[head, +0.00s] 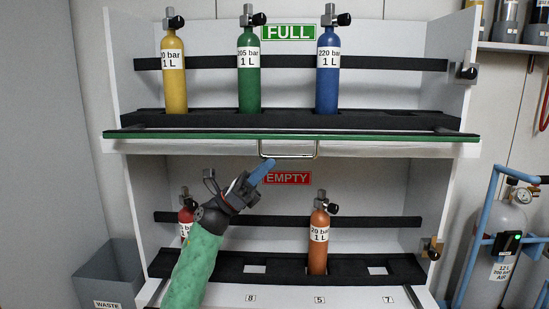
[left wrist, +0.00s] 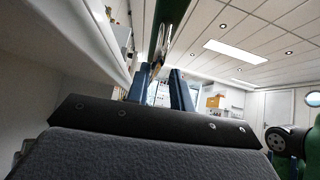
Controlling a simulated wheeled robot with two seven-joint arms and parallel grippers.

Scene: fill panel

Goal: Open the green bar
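The green bar (head: 380,136) runs along the front edge of the upper shelf, level across the cabinet. A metal handle (head: 290,157) hangs below its middle. My left gripper (head: 262,170), with blue fingers, is just below the handle's left end. In the left wrist view its two fingers (left wrist: 161,88) stand apart. The green bar (left wrist: 168,14) shows above them, with part of the metal handle (left wrist: 159,60) in line with the gap. I cannot tell whether the fingers touch the handle.
Yellow (head: 174,85), green (head: 248,80) and blue (head: 327,85) bottles stand on the upper shelf behind the bar. An orange bottle (head: 318,250) and a red one (head: 186,215), partly hidden by my arm, stand below. A blue-framed trolley (head: 480,215) is at right.

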